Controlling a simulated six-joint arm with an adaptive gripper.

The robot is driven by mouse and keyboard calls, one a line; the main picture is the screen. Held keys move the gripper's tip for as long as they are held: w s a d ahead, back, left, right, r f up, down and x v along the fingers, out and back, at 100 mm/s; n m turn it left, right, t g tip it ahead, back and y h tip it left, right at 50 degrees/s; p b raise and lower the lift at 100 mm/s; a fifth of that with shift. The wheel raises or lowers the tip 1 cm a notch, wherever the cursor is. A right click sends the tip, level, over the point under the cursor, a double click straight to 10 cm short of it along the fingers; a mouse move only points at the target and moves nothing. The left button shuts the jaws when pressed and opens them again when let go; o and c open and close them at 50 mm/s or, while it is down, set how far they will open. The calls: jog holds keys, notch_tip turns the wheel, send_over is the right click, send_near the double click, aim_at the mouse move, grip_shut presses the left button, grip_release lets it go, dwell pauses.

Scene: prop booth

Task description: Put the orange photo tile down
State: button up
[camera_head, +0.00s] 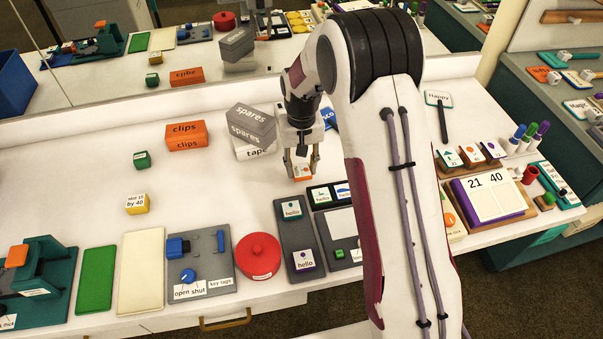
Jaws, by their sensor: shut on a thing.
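My gripper (302,168) points down at the middle of the table, just right of the stacked boxes. It is shut on the orange photo tile (303,174), which shows as a small orange patch between the fingertips. The fingers and wrist hide part of it. The tile is low, near the white table top, but I cannot tell whether it touches it. It is behind the dark tile trays.
A grey spares box (251,123) sits on a white tape box (249,150) left of the gripper. A dark tray (297,236) with hello tiles and a red round lid (257,256) lie in front. The orange clips box (186,136) is farther left. Bare table (210,205) lies front-left.

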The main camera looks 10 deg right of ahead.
aim_at(302, 171)
jog(key=shift+f, duration=1.65)
jog(key=shift+f, duration=0.15)
jog(key=o, duration=1.1)
jog(key=shift+c, duration=0.2)
jog(key=shift+r, duration=0.2)
notch_tip(302, 171, up, 11)
jog(key=shift+r, duration=0.5)
